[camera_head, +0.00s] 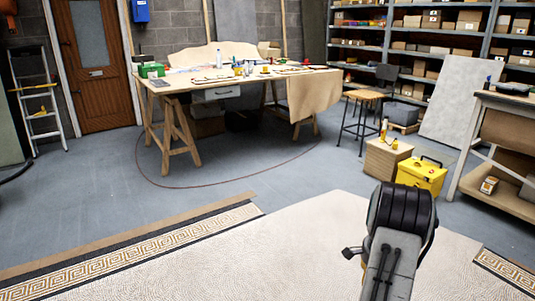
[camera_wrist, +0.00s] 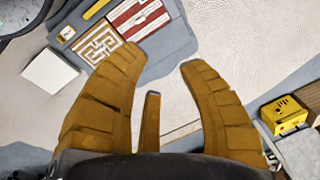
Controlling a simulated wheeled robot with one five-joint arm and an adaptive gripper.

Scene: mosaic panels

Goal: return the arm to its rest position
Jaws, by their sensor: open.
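My gripper (camera_wrist: 161,56) shows in the wrist view with its orange-brown fingers spread apart. Nothing is between the fingertips. Beyond them lies pale mosaic floor. My arm rises at the lower right of the head view, its dark rounded joint uppermost. The gripper's fingers cannot be made out there.
A panel with a meander pattern (camera_wrist: 97,45) and a red-and-white panel (camera_wrist: 140,18) lie on a grey surface. A yellow toolbox (camera_head: 421,176) stands by a wooden crate (camera_head: 385,160). A trestle table (camera_head: 222,84) stands at the back. The mosaic floor (camera_head: 290,240) ahead is clear.

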